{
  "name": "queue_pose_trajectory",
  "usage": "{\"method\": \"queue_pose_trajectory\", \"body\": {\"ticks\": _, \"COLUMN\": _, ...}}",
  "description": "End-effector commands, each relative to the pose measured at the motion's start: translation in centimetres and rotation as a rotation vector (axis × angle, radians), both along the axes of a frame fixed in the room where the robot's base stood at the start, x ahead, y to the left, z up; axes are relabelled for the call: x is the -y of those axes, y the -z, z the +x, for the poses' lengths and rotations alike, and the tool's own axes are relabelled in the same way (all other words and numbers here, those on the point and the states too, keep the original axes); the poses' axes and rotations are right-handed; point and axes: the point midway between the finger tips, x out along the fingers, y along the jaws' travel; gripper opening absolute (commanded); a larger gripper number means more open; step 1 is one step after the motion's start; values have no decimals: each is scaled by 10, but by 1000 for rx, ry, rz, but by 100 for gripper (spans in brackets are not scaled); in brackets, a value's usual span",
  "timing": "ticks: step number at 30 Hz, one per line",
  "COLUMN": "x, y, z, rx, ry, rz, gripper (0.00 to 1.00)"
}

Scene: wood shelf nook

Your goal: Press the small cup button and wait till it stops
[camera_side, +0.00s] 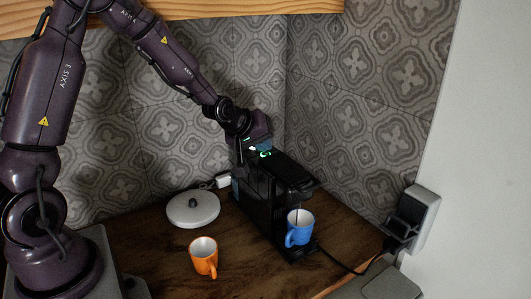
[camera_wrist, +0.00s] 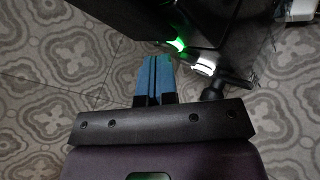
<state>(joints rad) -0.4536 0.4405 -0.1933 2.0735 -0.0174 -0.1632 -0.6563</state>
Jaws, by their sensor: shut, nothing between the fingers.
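The black coffee machine (camera_side: 275,190) stands on the wooden counter, with a green light (camera_side: 265,154) on its top near the back. A blue cup (camera_side: 299,230) stands upright at its front, under the spout. A thin dark line shows at the cup's mouth; I cannot tell whether it is flowing coffee. My gripper (camera_wrist: 153,62) is shut and empty, its blue fingers pressed together. It is over the back of the machine. In the wrist view, a green light (camera_wrist: 178,44) and a white light (camera_wrist: 205,65) glow just beyond the fingertips. I cannot tell whether the fingers touch a button.
An orange cup (camera_side: 204,256) stands on the counter (camera_side: 150,247) left of the machine. A white round base (camera_side: 193,209) lies behind it. A wall socket with plug (camera_side: 412,210) and a black cord are at the right. The patterned tile wall (camera_side: 345,100) is close behind.

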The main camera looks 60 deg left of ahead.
Motion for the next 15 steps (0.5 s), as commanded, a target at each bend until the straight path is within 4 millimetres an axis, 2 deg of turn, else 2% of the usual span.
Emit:
{"method": "queue_pose_trajectory", "body": {"ticks": 7, "x": 0, "y": -1, "z": 0, "rx": -1, "ry": 0, "rz": 0, "gripper": 0}}
{"method": "queue_pose_trajectory", "body": {"ticks": 15, "x": 0, "y": -14, "z": 0, "rx": -1, "ry": 1, "rz": -1, "gripper": 0}}
